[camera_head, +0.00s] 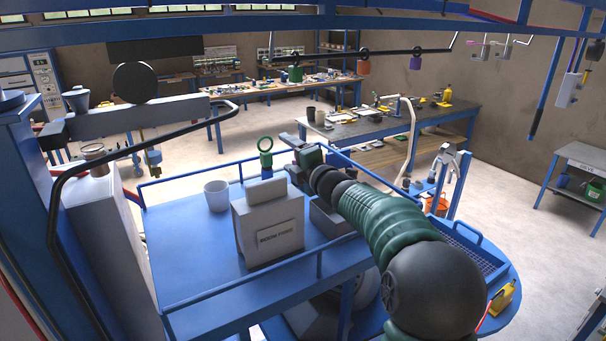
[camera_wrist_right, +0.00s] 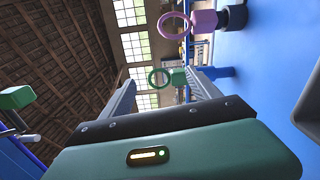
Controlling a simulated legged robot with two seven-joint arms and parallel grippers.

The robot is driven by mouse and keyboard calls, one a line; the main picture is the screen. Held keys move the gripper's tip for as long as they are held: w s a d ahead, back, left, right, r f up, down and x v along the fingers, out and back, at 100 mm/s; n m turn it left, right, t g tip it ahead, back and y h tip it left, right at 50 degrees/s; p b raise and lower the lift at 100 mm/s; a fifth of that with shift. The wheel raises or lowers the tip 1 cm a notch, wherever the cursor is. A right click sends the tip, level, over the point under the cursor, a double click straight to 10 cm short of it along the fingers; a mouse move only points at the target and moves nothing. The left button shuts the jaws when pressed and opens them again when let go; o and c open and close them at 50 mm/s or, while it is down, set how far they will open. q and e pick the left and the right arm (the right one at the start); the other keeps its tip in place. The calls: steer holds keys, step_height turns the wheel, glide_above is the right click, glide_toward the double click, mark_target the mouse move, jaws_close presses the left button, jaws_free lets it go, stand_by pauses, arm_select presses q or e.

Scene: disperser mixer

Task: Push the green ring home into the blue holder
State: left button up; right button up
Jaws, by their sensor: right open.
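The green ring (camera_head: 265,143) stands upright near the far edge of the blue table, to the left of my right gripper (camera_head: 289,141). In the right wrist view, the green ring (camera_wrist_right: 160,76) with its green block shows beyond and between my open fingers, which are empty. The blue holder (camera_wrist_right: 217,72) is at the base of the green block; how deep the block sits cannot be told. My right gripper looks apart from the ring. My left gripper is not in view.
A pink ring (camera_wrist_right: 174,26) on a dark holder (camera_wrist_right: 235,17) stands near the green one. A white cup (camera_head: 216,196) and a grey labelled box (camera_head: 268,232) stand on the blue table (camera_head: 185,250). Blue rails (camera_head: 200,174) edge the table.

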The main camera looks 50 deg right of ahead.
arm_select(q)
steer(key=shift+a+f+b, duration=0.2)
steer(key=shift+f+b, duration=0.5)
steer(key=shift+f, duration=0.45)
arm_select(e)
steer(key=v, duration=0.9)
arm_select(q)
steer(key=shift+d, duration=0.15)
arm_select(e)
steer(key=shift+d, duration=0.1)
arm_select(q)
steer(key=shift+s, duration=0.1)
